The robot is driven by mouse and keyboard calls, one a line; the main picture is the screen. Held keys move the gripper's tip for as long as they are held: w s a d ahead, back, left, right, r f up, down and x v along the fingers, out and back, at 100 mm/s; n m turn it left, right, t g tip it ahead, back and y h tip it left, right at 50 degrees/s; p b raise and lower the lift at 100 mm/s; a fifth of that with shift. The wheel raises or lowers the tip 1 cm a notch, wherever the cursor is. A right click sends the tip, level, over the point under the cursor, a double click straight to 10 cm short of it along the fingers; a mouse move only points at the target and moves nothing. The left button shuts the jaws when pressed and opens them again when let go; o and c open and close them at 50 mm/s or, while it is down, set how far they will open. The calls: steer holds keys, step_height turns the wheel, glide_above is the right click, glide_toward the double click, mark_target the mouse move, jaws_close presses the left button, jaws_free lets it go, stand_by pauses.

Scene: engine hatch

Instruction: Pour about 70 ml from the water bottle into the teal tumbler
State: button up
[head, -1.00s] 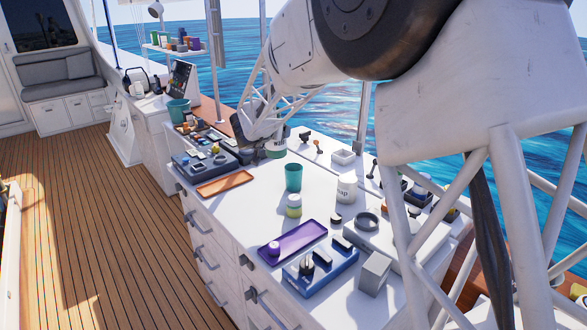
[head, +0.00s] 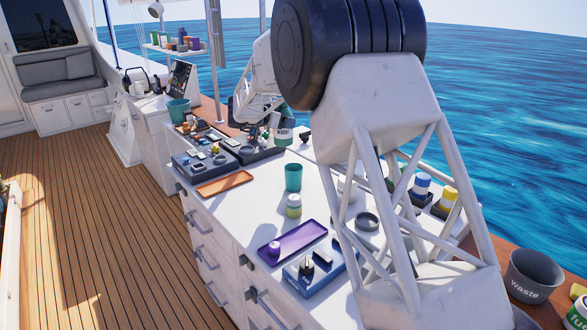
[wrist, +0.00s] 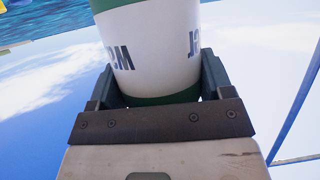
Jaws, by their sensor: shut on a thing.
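The water bottle (head: 284,132) is white with green bands and dark lettering. My gripper (wrist: 157,82) is shut on it, with one finger on each side of its body in the wrist view. In the head view the bottle looks about upright, near the back edge of the counter, behind the tumbler. I cannot tell its exact height above the counter. Its top is outside the wrist view. The teal tumbler (head: 293,178) stands upright on the white counter, apart from the bottle and my gripper. Its contents cannot be seen.
Dark organiser trays (head: 205,163) hold small items. My arm hides part of the counter's right side.

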steer(key=shift+w+d+f+m+g+h, duration=0.1)
steer(key=shift+w+f+m+g+h, duration=0.3)
steer(key=shift+w, duration=0.2)
steer(key=shift+w+f+m+g+h, duration=0.3)
steer(key=shift+w+m+g, duration=0.1)
steer(key=shift+w+m, duration=0.15)
steer(key=w+f+m+g+h, duration=0.1)
steer(key=w+f+m+g, duration=0.1)
steer(key=f, duration=0.5)
steer(key=w+a+f+m+g+h, duration=0.1)
steer(key=w+f+m+g, duration=0.1)
steer(key=f, duration=0.6)
steer(key=shift+w+a+m+g, duration=0.25)
steer(key=shift+a+m+g, duration=0.1)
steer(key=shift+g, duration=0.25)
steer(key=shift+s+d+t, duration=0.1)
steer(key=shift+t, duration=0.2)
